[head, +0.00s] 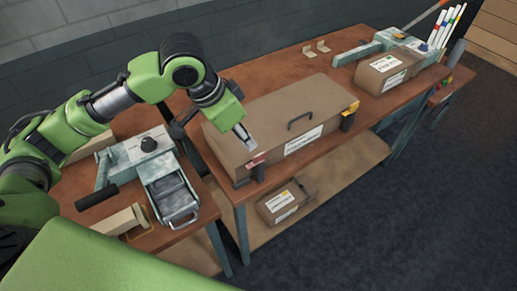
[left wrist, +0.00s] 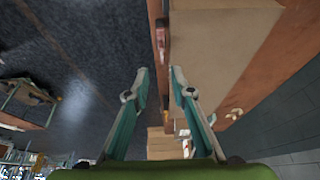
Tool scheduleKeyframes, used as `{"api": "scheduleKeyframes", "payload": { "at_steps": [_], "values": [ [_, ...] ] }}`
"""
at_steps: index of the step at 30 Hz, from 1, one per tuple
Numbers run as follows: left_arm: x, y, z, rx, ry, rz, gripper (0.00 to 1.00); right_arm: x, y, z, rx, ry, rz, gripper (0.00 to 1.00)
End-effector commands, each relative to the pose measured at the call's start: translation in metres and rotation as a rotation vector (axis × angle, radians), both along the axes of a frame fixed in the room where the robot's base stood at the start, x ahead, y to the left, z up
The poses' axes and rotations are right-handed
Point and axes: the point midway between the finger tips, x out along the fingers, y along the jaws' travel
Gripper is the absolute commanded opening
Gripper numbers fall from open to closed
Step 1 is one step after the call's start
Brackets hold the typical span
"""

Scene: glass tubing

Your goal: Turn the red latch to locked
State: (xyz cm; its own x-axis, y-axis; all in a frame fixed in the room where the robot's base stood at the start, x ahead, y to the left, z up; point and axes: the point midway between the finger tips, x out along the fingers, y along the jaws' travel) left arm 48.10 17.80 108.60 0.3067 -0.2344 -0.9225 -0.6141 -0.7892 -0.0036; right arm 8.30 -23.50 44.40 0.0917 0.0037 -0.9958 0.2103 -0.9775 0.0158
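A long brown case (head: 275,115) lies closed on the workbench, with a dark handle and a white label on its front. The red latch (head: 257,160) is at the case's left front edge, above a dark catch. A yellow latch (head: 352,107) is at the right front edge. My left gripper (head: 249,143) is just above the red latch, pointing down. In the left wrist view its fingers (left wrist: 160,70) are apart with nothing between them, and the red latch (left wrist: 163,35) shows beyond the tips, in line with the gap. My right gripper is not in view.
A grey-green device (head: 150,150) with a metal handle stands on the left bench. A smaller brown box (head: 385,68) and pens (head: 446,25) are at the bench's far right. Another box (head: 285,203) sits on the lower shelf. Open floor lies in front.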

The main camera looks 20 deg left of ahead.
Motion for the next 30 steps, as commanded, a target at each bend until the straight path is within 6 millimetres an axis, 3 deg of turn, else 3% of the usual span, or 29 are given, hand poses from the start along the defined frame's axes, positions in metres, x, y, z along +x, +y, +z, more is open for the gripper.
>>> {"api": "scheduleKeyframes", "payload": {
  "at_steps": [3, 5, 8, 12, 17, 27, 30],
  "values": [
    [0.007, -0.007, -0.025, -0.001, 0.005, -0.001, 0.22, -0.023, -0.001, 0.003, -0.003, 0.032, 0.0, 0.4],
    [0.011, -0.01, -0.037, 0.0, 0.004, -0.001, 0.22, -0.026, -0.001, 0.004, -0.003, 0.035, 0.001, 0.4],
    [0.017, -0.015, -0.055, -0.001, 0.005, -0.002, 0.22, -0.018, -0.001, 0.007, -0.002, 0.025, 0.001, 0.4],
    [0.025, -0.02, -0.075, -0.001, 0.002, -0.002, 0.22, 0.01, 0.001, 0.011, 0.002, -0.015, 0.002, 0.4],
    [0.029, -0.023, -0.088, 0.0, -0.001, -0.002, 0.22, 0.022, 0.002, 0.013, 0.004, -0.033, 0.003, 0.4],
    [0.03, -0.024, -0.091, 0.0, -0.001, -0.002, 0.22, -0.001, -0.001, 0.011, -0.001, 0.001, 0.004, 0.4],
    [0.03, -0.024, -0.091, 0.0, -0.001, -0.002, 0.0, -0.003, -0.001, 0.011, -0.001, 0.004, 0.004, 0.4]
  ]
}}
